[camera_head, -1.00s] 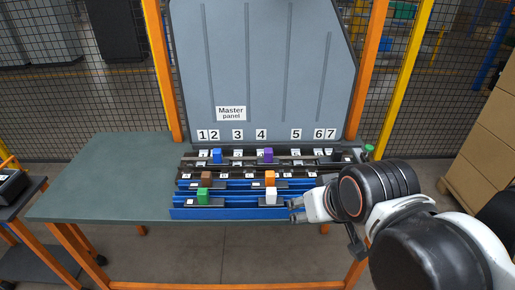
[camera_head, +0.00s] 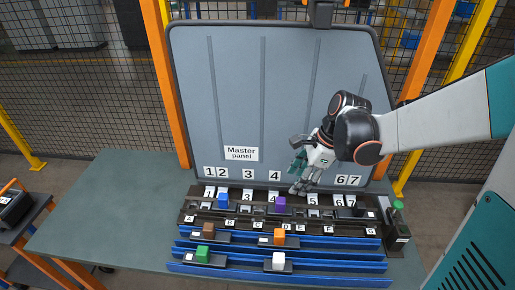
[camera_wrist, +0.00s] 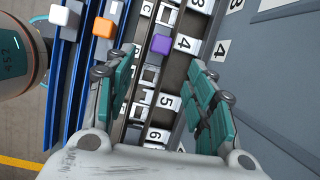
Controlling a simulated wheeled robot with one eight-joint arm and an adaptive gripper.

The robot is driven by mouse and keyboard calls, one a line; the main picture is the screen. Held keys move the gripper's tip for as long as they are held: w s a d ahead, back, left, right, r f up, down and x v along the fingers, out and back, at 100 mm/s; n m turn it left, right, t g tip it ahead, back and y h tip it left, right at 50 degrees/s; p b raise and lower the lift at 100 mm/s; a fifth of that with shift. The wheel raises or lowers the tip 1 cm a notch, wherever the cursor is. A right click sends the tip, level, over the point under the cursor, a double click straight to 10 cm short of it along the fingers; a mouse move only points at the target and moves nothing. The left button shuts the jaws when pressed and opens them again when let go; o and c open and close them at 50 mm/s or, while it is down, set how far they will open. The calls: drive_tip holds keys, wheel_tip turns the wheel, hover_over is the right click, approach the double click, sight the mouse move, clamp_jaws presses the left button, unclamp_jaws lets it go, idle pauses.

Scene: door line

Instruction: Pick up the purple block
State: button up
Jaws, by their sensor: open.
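The purple block (camera_head: 281,203) stands in the back row of the rack, just right of the label 4. In the wrist view the purple block (camera_wrist: 161,44) shows ahead of and between the finger pads, apart from both. My gripper (camera_head: 300,178) is in front of the grey panel, above and to the right of the block. In the wrist view my gripper (camera_wrist: 165,85) has its teal-padded fingers spread wide with nothing between them.
A blue block (camera_head: 224,201) shares the back row. Brown (camera_head: 208,230) and orange (camera_head: 280,236) blocks stand in the middle row, green (camera_head: 203,254) and white (camera_head: 278,260) in front. The grey Master panel (camera_head: 230,100) rises behind. The table's left part (camera_head: 110,210) is clear.

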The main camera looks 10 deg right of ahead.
sight(283, 200)
drive_tip(key=shift+m+y, duration=0.3)
drive_tip(key=shift+m, duration=0.2)
drive_tip(key=b+x, duration=0.1)
drive_tip(key=x, duration=0.1)
drive_tip(key=d+x, duration=0.1)
drive_tip(key=x, duration=0.2)
drive_tip(key=b+x, duration=0.1)
drive_tip(key=x, duration=0.2)
drive_tip(key=shift+w+d+f+b, duration=0.25)
drive_tip(key=shift+b, duration=0.05)
drive_tip(key=shift+a+b+x, duration=0.1)
drive_tip(key=shift+b+x, duration=0.55)
drive_tip(key=shift+x, duration=0.7)
drive_tip(key=shift+a+b+x, duration=0.15)
drive_tip(key=shift+b+x, duration=0.5)
drive_tip(key=shift+x, duration=0.75)
drive_tip(key=shift+s+r, duration=0.1)
drive_tip(key=shift+r, duration=0.05)
clamp_jaws()
